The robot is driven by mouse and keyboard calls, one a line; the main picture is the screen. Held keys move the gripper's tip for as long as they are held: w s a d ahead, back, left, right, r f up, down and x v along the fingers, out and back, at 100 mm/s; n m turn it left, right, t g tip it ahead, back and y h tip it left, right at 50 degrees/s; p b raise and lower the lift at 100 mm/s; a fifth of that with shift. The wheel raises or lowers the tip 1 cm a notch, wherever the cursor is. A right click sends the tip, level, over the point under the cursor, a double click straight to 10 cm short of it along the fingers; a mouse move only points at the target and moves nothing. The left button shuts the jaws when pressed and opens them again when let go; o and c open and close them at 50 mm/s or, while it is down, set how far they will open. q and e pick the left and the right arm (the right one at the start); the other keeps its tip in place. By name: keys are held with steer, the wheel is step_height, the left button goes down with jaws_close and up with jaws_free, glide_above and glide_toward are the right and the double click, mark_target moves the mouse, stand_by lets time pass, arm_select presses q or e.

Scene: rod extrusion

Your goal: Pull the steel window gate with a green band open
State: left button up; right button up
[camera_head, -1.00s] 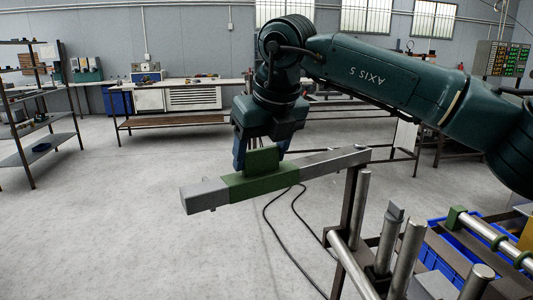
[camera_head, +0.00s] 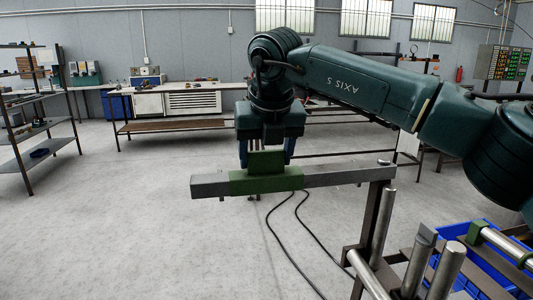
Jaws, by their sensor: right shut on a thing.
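The steel window gate (camera_head: 340,175) is a grey bar with a green band (camera_head: 262,182) around its middle and a green tab standing up from the band. Its right end rests at the top of a brown post (camera_head: 379,215), and its left end hangs free over the floor. My right gripper (camera_head: 265,160) comes down from above and is shut on the green tab of the gate; its fingertips are partly hidden behind the tab. My left gripper is not in view.
Upright steel rods (camera_head: 418,262) and a blue crate (camera_head: 485,250) stand at the lower right. Black cables (camera_head: 290,225) lie on the floor below the gate. A shelf rack (camera_head: 30,125) stands far left, benches along the back. The floor left of the gate is clear.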

steer(key=shift+w+r, duration=0.1)
steer(key=shift+w, duration=0.05)
steer(key=o, duration=1.4)
steer(key=v, duration=1.3)
steer(key=shift+b, duration=0.4)
steer(key=shift+s, duration=0.2)
